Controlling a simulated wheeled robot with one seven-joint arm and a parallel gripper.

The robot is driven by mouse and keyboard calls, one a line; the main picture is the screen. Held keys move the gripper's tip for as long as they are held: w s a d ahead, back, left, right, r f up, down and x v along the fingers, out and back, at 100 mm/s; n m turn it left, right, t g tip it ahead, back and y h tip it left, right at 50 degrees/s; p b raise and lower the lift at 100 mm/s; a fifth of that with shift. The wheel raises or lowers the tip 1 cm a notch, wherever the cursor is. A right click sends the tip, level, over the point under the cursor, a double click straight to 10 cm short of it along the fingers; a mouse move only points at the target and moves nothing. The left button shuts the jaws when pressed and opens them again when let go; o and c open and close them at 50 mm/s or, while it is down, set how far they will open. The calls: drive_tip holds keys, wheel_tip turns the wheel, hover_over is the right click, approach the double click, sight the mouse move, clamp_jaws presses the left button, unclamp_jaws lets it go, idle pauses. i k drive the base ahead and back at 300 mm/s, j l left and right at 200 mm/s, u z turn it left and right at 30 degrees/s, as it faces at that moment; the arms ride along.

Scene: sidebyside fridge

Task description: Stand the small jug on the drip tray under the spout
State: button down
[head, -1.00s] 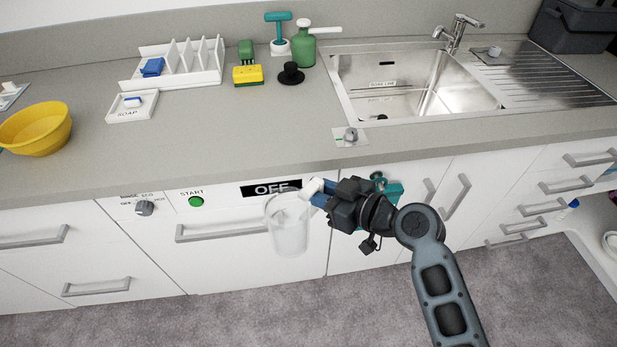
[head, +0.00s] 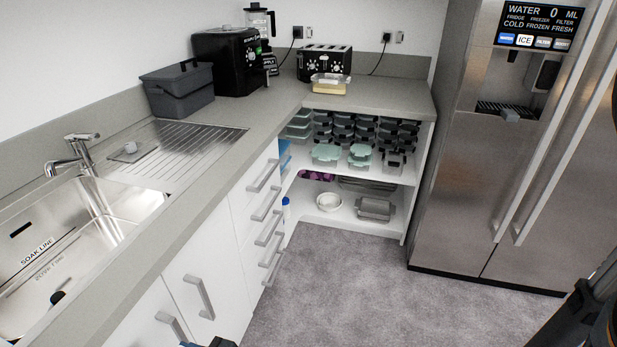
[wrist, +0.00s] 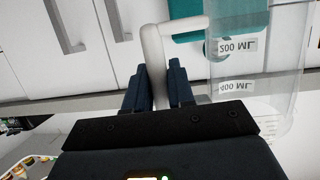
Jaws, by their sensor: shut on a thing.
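In the wrist view my gripper (wrist: 154,85) is shut on the pale handle (wrist: 152,50) of the small clear jug (wrist: 250,62). The jug hangs to the right of the fingers, and its ML markings appear inverted in this picture. The jug is not visible in the head view. The steel fridge's dispenser recess is at the upper right of the head view. It holds a dark slatted drip tray (head: 492,106) with a small grey block at its front edge. The display (head: 541,25) reads WATER 0 ML.
The sink (head: 75,240) and drawers are on the left. Open shelves (head: 345,185) with containers fill the corner. Long fridge door handles (head: 535,150) stand out near the dispenser. The grey floor (head: 370,290) before the fridge is clear.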

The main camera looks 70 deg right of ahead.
sight(503, 109)
drive_tip(key=z, duration=3.6)
drive_tip(key=j+z, duration=0.45)
drive_tip(key=j, duration=0.3)
drive_tip(key=k+j+z, duration=0.1)
drive_tip(key=j+z, duration=0.35)
drive_tip(key=j, duration=0.3)
